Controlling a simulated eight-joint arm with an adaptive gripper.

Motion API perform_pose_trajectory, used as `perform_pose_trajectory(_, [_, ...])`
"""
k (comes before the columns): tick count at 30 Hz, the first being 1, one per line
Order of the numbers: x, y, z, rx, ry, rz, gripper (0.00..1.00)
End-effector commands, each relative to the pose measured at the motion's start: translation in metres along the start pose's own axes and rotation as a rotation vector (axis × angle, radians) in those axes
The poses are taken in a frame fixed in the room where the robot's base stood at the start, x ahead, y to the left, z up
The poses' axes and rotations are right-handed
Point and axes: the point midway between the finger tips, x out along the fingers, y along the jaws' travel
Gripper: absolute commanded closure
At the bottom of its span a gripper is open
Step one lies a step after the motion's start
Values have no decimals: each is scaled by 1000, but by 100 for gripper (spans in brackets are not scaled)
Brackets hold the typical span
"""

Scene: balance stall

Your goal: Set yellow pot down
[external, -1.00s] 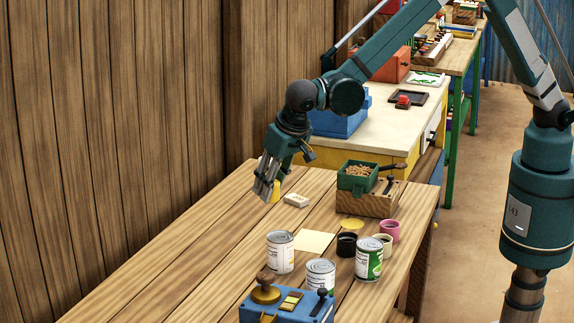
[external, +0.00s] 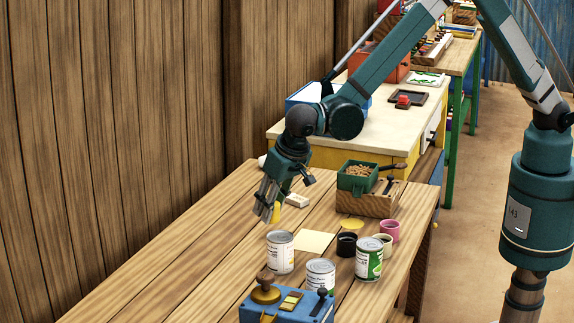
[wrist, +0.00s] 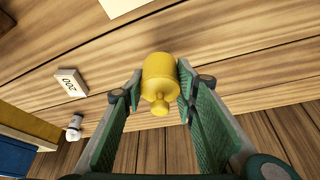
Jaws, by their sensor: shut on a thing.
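The yellow pot (wrist: 160,78) is a small rounded cylinder with a knob, held between the fingers of my gripper (wrist: 158,90) in the wrist view. In the external view only a sliver of the yellow pot (external: 277,214) shows beside my gripper (external: 267,208), which points down over the wooden table (external: 185,235). My gripper is shut on the pot. I cannot tell whether the pot touches the table.
A pale card (external: 314,242) lies to the right of the gripper, with a white tin (external: 280,252) in front. A white block (external: 297,201), marked 200 in the wrist view (wrist: 70,82), lies close by. A wooden box with a green tray (external: 357,177) stands behind. The table's left side is clear.

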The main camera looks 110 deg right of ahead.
Motion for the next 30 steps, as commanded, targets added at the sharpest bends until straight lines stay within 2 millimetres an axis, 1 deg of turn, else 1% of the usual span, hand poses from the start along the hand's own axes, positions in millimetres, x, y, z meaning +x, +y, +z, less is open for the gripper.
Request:
perform_pose_trajectory(6, [22,0,9,0,0,0,88])
perform_pose_trajectory(9, [28,0,12,0,0,0,88])
perform_pose_trajectory(24, [33,0,14,0,0,0,88])
perform_pose_trajectory(25, [32,0,13,0,0,0,67])
perform_pose_trajectory(27, [32,0,13,0,0,0,58])
perform_pose_trajectory(28, [32,0,13,0,0,0,56])
perform_pose_trajectory(30, [32,0,13,0,0,0,56])
